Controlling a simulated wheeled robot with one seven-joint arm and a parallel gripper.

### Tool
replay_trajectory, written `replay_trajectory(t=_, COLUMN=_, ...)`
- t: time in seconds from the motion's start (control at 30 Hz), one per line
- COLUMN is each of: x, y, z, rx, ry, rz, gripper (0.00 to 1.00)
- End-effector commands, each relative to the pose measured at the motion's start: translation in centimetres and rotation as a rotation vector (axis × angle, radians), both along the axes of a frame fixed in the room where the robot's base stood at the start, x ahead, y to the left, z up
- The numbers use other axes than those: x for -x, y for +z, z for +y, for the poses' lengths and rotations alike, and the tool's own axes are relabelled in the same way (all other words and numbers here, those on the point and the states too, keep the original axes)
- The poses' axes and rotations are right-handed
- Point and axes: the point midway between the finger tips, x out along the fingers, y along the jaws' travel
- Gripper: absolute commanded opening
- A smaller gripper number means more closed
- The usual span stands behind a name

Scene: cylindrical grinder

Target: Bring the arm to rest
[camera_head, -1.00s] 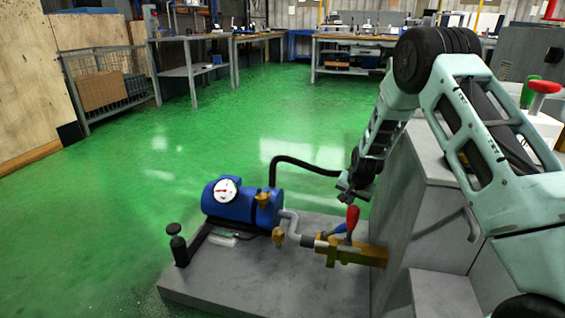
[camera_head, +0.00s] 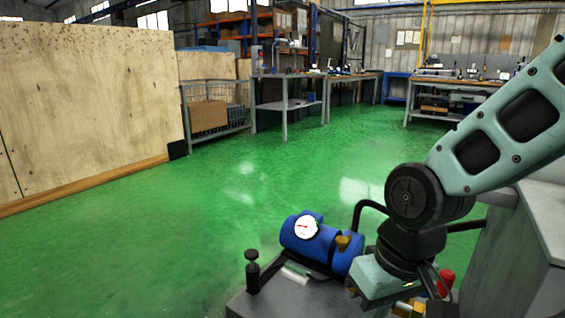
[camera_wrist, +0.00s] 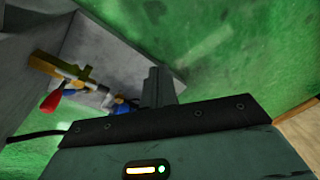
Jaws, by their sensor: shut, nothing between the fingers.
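My arm comes in from the right in the head view and bends down at a dark round joint. My gripper shows in the wrist view (camera_wrist: 157,84), its fingers together with nothing between them. It is above the grey base of the pump unit, apart from it as far as I can tell. In the head view my wrist hangs low, in front of the unit's right part, and the fingertips cannot be made out. The blue pump (camera_head: 309,240) with a white dial is left of my wrist. A red-handled valve (camera_head: 446,281) shows partly behind it.
A grey machine housing (camera_head: 515,245) stands close on the right, by my arm. A black hose (camera_head: 366,207) curves up behind the pump. The green floor (camera_head: 180,235) is clear on the left, up to wooden panels (camera_head: 90,95). Workbenches (camera_head: 345,78) stand at the back.

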Motion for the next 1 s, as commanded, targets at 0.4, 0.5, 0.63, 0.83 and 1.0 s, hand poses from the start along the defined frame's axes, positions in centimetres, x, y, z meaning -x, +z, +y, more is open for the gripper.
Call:
replay_trajectory(t=0.4, x=10.4, y=4.4, z=-1.0, rx=0.106, ry=0.313, rz=0.019, gripper=0.0)
replay_trajectory(t=0.5, x=10.4, y=6.3, z=-1.0, rx=0.106, ry=0.312, rz=0.019, gripper=0.0)
replay_trajectory(t=0.63, x=10.4, y=9.3, z=-1.0, rx=0.105, ry=0.311, rz=0.019, gripper=0.0)
replay_trajectory(t=0.83, x=10.3, y=15.4, z=-1.0, rx=0.105, ry=0.31, rz=0.019, gripper=0.0)
replay_trajectory(t=1.0, x=10.3, y=20.8, z=-1.0, rx=0.105, ry=0.309, rz=0.019, gripper=0.0)
